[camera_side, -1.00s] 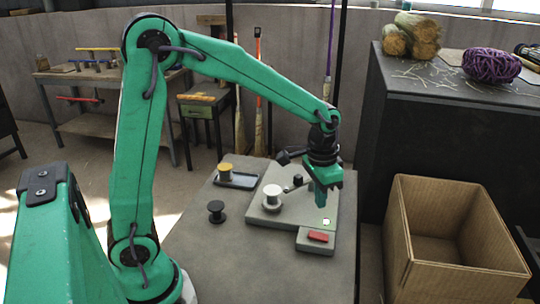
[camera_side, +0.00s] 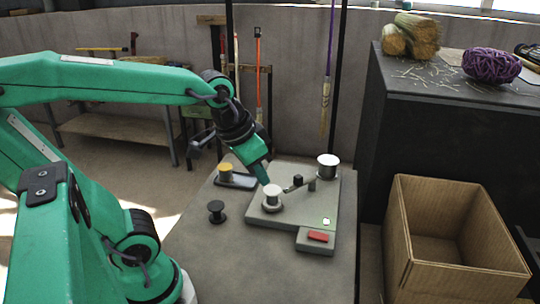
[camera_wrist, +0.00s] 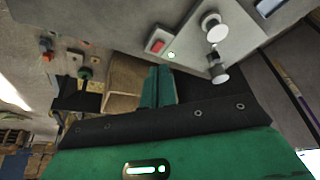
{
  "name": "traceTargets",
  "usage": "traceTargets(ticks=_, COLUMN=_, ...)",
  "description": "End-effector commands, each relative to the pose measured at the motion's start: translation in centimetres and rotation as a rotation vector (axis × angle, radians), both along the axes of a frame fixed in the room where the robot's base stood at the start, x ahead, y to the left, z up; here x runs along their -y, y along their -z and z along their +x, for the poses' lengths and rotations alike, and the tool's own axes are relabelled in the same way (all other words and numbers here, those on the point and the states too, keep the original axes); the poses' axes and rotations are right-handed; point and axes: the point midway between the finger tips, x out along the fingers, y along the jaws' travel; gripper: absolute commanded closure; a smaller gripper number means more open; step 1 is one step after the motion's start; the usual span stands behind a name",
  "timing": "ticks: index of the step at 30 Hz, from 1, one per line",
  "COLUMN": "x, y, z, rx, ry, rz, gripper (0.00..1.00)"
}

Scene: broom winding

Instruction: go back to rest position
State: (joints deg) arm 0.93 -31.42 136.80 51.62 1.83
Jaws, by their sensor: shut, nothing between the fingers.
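My gripper (camera_side: 264,180) is shut and empty. In the side view it hangs tilted above the table, just above and beside a white spool (camera_side: 272,196) on the grey winding fixture (camera_side: 290,216). In the wrist view my shut fingers (camera_wrist: 158,88) show side by side, with nothing between them.
A black spool (camera_side: 216,211) and a yellow spool (camera_side: 226,172) on a tray stand left of the fixture. An open cardboard box (camera_side: 452,190) is at the right, beside a dark cabinet (camera_side: 430,110) bearing purple cord (camera_side: 491,64). The table's front is clear.

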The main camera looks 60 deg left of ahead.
Motion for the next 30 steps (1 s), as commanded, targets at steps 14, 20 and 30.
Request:
traceTargets(ticks=14, x=-0.4, y=-0.1, z=-3.8, rx=0.090, ry=-0.046, rz=-0.014, gripper=1.00)
traceTargets(ticks=20, x=-0.4, y=-0.1, z=-3.8, rx=0.090, ry=-0.046, rz=-0.014, gripper=1.00)
traceTargets(ticks=30, x=-0.4, y=-0.1, z=-3.7, rx=0.090, ry=-0.045, rz=-0.015, gripper=1.00)
